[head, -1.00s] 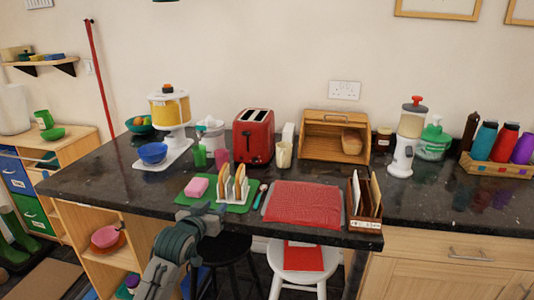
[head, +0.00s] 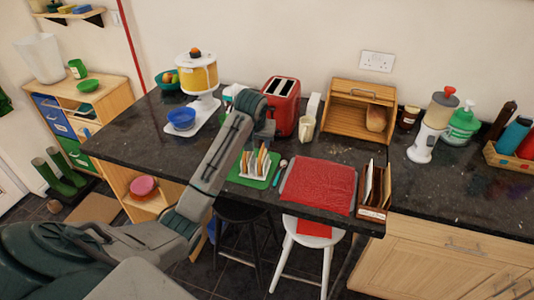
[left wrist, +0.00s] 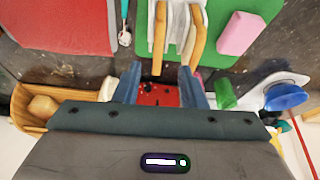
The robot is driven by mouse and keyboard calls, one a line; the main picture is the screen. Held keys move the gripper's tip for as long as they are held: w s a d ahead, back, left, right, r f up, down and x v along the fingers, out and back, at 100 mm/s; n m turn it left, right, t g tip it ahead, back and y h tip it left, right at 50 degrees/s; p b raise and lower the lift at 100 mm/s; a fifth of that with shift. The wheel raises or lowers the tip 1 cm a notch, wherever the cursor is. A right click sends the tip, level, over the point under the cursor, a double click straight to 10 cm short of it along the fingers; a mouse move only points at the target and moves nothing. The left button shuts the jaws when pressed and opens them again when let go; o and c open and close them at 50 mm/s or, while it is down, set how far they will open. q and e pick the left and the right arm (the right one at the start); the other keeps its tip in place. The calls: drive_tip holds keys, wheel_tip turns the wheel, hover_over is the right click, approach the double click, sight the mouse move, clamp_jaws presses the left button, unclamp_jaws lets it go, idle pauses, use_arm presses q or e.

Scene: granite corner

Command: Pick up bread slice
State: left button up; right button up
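Bread slices (head: 262,160) stand upright in a white toast rack (head: 252,175) on a green mat (head: 236,179) on the dark counter. In the left wrist view, tan slices (left wrist: 197,38) sit between the white rack's dividers (left wrist: 172,32). My left gripper (head: 264,137) is above the counter, just beyond the rack in the head view. In the left wrist view its two blue-grey fingers (left wrist: 160,73) are apart with nothing between them, near the slices' ends. The red toaster (left wrist: 158,95) shows behind the fingers. My right gripper is not in view.
The red toaster (head: 285,105), a cream mug (head: 306,128) and a wooden bread box (head: 347,124) stand behind. A red mat (head: 318,187) and a file holder (head: 374,190) are to the right. A pink block (left wrist: 240,33) lies beside the rack.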

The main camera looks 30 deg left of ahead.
sight(263, 148)
use_arm(q)
drive_tip(key=x, duration=0.3)
drive_tip(key=shift+p, duration=0.35)
drive_tip(key=shift+w+a+f+p, duration=0.1)
drive_tip(key=shift+w+f+p, duration=0.2)
drive_tip(key=shift+w+p, duration=0.2)
drive_tip(key=p+x, duration=0.1)
drive_tip(key=x, duration=0.1)
drive_tip(key=p+x, duration=0.1)
drive_tip(key=shift+w+a+f, duration=0.1)
drive_tip(key=shift+w+f, duration=0.15)
drive_tip(key=shift+w, duration=0.3)
drive_tip(key=shift+f, duration=0.3)
clamp_jaws()
